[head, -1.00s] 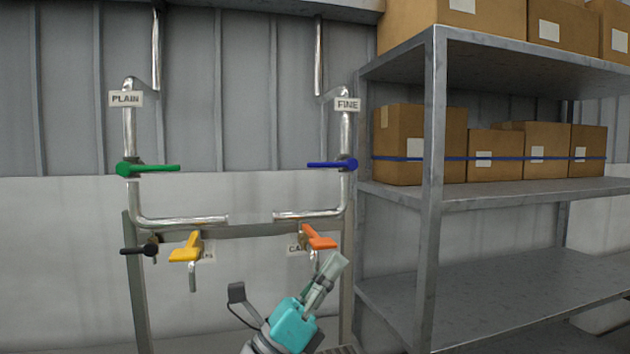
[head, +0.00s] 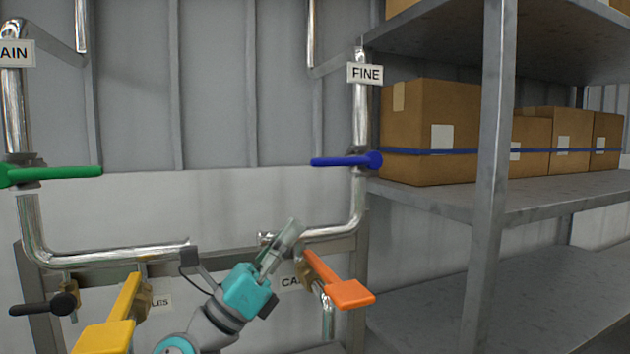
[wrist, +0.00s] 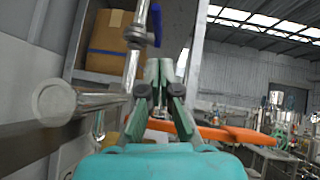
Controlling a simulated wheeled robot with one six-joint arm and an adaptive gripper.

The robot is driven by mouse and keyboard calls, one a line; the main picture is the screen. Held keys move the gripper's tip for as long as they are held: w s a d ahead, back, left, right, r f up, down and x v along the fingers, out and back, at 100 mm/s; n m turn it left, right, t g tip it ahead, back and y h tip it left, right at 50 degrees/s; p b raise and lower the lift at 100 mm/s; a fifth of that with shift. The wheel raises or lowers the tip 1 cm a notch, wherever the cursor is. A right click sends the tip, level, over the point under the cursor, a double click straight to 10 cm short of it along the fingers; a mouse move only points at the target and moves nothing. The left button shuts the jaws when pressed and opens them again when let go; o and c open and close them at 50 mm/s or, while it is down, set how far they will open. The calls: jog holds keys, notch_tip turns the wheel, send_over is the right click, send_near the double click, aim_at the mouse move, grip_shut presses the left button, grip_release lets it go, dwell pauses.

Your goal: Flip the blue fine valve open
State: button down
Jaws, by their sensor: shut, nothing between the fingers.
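The blue fine valve handle (head: 345,161) lies level across the vertical pipe under the FINE label (head: 365,73), pointing left. In the wrist view the blue handle (wrist: 155,22) shows at the top, beyond the fingers. My gripper (head: 294,225) is shut and empty. It is below and left of the blue handle, apart from it, near the open end of the lower fine pipe. In the wrist view my gripper (wrist: 158,68) has its fingers together, pointing up toward the fine pipe (wrist: 133,65).
An orange handle (head: 338,280) juts out just right of my gripper. A yellow handle (head: 115,315), a black handle (head: 42,305) and a green handle (head: 60,174) are to the left. A metal shelf post (head: 492,170) with boxes (head: 430,115) stands close on the right.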

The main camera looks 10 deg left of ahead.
aim_at(343, 162)
jog(key=shift+w+a, duration=0.15)
jog(key=shift+a, duration=0.05)
jog(key=x, duration=1)
dwell(0.4)
jog(key=shift+r, duration=0.15)
